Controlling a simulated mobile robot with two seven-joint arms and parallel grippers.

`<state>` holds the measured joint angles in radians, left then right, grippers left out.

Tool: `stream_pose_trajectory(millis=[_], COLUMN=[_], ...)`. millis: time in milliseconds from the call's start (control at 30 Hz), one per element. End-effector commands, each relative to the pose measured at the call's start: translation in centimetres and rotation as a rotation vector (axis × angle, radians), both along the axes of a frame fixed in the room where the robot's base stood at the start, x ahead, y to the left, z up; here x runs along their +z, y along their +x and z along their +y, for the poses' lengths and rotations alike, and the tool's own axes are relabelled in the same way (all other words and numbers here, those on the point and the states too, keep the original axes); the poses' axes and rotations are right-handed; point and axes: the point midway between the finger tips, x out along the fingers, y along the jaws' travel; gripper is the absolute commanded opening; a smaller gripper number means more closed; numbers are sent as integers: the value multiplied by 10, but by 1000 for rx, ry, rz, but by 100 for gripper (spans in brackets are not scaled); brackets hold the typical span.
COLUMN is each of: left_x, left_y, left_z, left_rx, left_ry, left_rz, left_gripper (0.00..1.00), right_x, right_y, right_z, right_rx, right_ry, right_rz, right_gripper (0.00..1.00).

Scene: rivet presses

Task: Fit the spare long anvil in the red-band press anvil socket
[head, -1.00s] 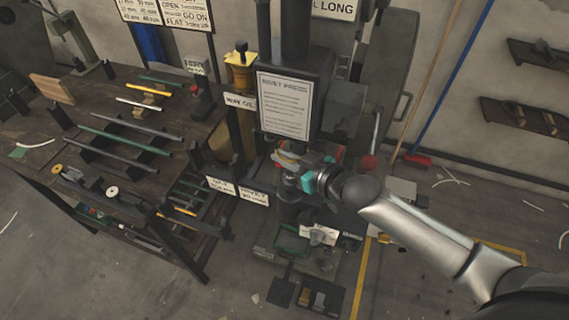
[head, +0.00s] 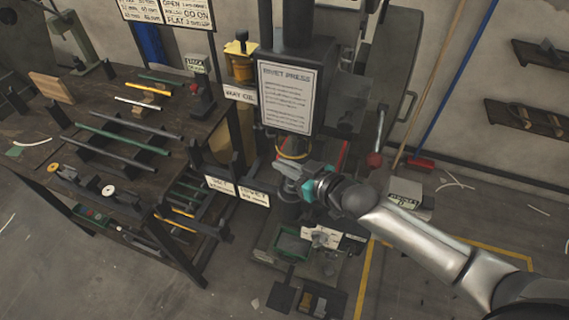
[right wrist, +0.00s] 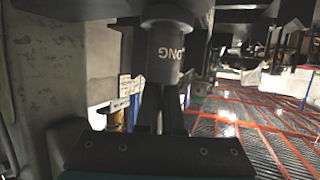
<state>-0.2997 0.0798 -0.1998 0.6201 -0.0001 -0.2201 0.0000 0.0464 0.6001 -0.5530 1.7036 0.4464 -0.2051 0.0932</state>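My right gripper (head: 285,171) is in the working gap of the press (head: 285,95), below its yellow ring (head: 292,155) and above the dark pedestal (head: 289,212). In the right wrist view, a dark cylinder marked LONG (right wrist: 166,58), the long anvil, is at the tips of my right gripper (right wrist: 163,92). The fingers are close together and look shut on its narrow end. Its lettering is upside down in that view. The anvil is hard to make out in the head view, and I cannot tell whether it touches the socket. My left gripper is not in view.
A workbench (head: 95,95) with rods on racks stands at left. A yellow oil can (head: 240,62) is beside the press. Open floor is at right.

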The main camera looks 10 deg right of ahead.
Motion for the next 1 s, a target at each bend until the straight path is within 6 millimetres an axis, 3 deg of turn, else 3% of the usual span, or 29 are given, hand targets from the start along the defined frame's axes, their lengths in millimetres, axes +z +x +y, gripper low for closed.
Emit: stream_pose_trajectory(millis=[167,500,833,1000], left_x=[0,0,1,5], left_y=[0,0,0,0], left_z=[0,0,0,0], left_rx=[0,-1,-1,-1], left_ry=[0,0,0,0], left_rz=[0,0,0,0], left_gripper=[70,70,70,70], right_x=[2,1,0,6], right_y=[1,0,-3,-17], right_z=[0,0,-1,-9], right_rx=[0,0,0,0], right_ry=[2,1,0,-1], right_rz=[-3,-2,2,3], right_gripper=[0,39,39,39])
